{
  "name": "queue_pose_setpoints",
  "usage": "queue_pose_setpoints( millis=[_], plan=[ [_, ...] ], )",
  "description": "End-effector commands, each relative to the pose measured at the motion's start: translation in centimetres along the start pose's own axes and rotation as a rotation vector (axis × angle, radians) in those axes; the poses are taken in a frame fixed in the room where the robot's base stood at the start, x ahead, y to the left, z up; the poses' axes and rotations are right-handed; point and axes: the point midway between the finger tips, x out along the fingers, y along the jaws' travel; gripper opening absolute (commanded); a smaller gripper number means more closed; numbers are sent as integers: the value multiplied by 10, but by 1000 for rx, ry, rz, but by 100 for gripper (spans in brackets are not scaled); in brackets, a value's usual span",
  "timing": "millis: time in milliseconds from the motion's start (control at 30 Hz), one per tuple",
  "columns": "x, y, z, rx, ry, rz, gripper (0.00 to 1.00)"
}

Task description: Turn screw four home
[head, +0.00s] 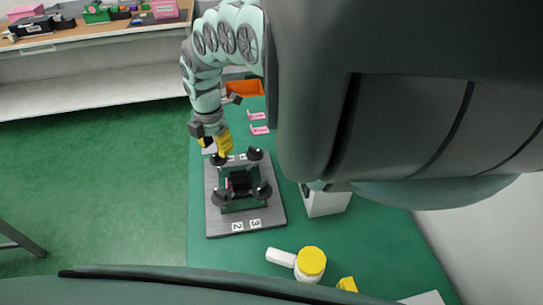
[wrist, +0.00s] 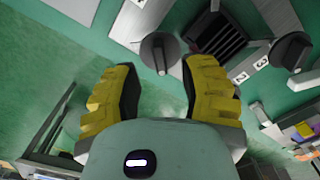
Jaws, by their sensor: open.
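A grey base plate (head: 214,222) carries a dark green frame with black round-headed screws near its corners, among them the back-left screw (head: 221,159), back-right screw (head: 255,153), front-left screw (head: 220,196) and front-right screw (head: 262,190). Number tags (head: 237,226) sit along the plate's edges; I cannot surely read which marks four. My gripper (head: 222,147) is above the back-left screw. In the wrist view, its yellow fingers (wrist: 160,78) are spread and empty, with one black screw head (wrist: 159,52) just beyond the gap and another (wrist: 290,50) to the right.
A white block (head: 326,204) stands right of the plate. Pink tags (head: 259,130) and an orange bin (head: 245,88) are behind. A cluttered bench (head: 90,37) stands at the far left. My arm covers the upper right.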

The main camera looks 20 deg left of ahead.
Motion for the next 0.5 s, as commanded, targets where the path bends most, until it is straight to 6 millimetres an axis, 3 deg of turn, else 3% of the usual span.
queue_pose_setpoints(
  millis=[200,500],
  plan=[
    [23,1,-2,-2,4,1,41],
    [32,0,0,-1,-2,0,41]
  ],
)
